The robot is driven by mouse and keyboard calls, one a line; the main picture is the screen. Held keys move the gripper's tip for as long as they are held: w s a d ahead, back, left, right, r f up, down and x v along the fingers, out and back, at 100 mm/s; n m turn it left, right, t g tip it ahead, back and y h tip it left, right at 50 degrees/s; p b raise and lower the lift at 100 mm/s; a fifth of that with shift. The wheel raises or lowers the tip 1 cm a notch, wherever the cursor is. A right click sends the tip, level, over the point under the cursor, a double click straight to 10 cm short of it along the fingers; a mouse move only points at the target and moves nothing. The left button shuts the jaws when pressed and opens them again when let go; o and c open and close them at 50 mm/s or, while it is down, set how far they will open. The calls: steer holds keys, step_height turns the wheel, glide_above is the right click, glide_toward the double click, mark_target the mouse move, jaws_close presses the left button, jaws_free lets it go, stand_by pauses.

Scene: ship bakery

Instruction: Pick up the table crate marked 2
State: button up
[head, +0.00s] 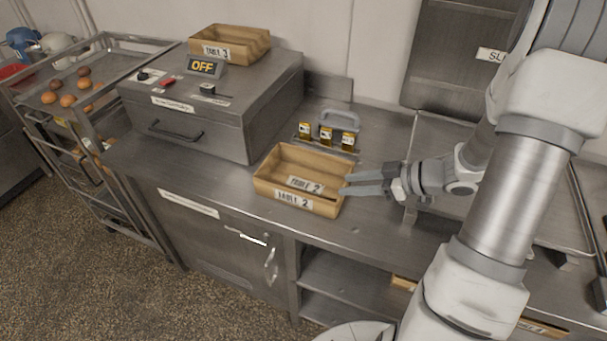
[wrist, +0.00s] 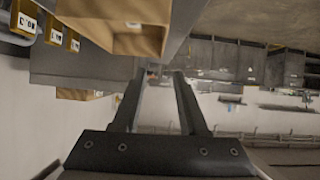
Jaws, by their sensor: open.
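The table crate marked 2 (head: 270,181) is a shallow open wooden box with "TABLE 2" labels, standing on the steel counter in the head view. My gripper (head: 345,184) is open, and its fingers point left at the crate's right wall. From the head view I cannot tell whether the fingertips touch or overlap the wall. In the wrist view my two fingers (wrist: 160,85) are spread with nothing between them. A wooden crate (wrist: 150,38) shows above them, upside down in that view; it appears to be crate 2.
Behind the crate stands a caddy (head: 338,122) with small labelled jars. A steel box (head: 215,110) with an OFF sign stands to the left, with the table 3 crate (head: 232,43) on top. A rack (head: 110,75) with buns is farther left. Bare counter (head: 365,225) lies in front.

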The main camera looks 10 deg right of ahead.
glide_toward(293, 190)
steer(key=x, duration=0.5)
steer(key=shift+f+b, duration=0.2)
steer(key=shift+b, duration=0.15)
steer(key=shift+x, duration=2.7)
steer(key=shift+d+f, duration=0.1)
steer(key=shift+f, duration=0.05)
steer(key=shift+c, duration=0.3)
jaws_close()
